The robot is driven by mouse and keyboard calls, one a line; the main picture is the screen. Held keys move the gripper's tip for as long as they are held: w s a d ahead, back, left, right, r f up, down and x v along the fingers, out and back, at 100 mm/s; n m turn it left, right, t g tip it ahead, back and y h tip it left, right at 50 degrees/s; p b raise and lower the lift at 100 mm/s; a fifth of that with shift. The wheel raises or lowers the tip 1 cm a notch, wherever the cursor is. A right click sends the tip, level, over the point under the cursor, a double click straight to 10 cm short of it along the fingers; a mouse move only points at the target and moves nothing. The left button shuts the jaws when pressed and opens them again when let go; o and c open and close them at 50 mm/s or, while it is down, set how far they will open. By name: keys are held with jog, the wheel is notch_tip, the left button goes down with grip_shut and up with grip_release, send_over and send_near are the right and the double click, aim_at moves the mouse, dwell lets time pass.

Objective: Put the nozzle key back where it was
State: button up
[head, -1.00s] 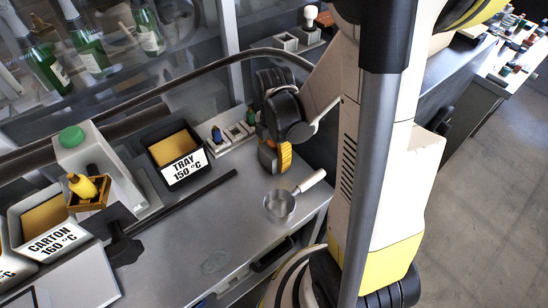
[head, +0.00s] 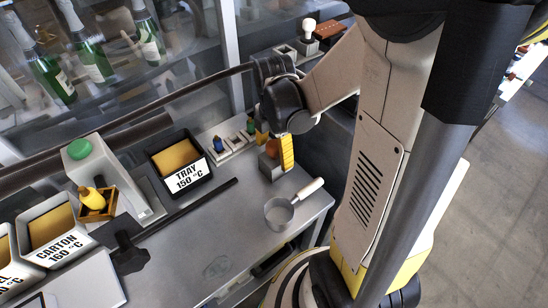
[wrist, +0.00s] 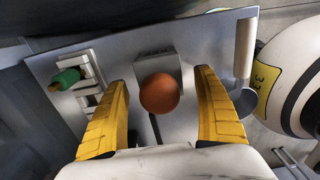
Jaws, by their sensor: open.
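My gripper (head: 276,152) hangs low over the right part of the metal bench, its yellow fingers spread. In the wrist view the fingers (wrist: 163,125) stand apart on either side of a round orange-brown knob (wrist: 160,93). A grey block (wrist: 158,66) lies just beyond the knob; I cannot tell whether the knob's piece stands in it. A brown piece (head: 271,148) shows by the fingers in the head view. I cannot tell for certain which piece is the nozzle key. A small rack (head: 234,146) holds a blue-topped piece (head: 217,144) and a green-topped piece (head: 250,126).
The "TRAY 150 °C" bin (head: 187,172) stands left of the rack. A dark rod (head: 190,208) lies along the bench. The front middle of the bench is clear.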

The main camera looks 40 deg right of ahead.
aim_at(273, 144)
notch_tip(273, 144, up, 6)
jog(key=shift+f+p, duration=0.1)
jog(key=shift+p, duration=0.8)
jog(key=shift+a+r, duration=0.15)
jog(key=shift+r, duration=0.15)
jog(key=s+a+r+m+t, duration=0.3)
jog(key=a+r+m+t, duration=0.4)
jog(key=m, duration=1.1)
jog(key=a+r, duration=0.3)
jog(key=a, duration=0.1)
jog(key=shift+s+r, duration=0.3)
jog(key=shift+s, duration=0.05)
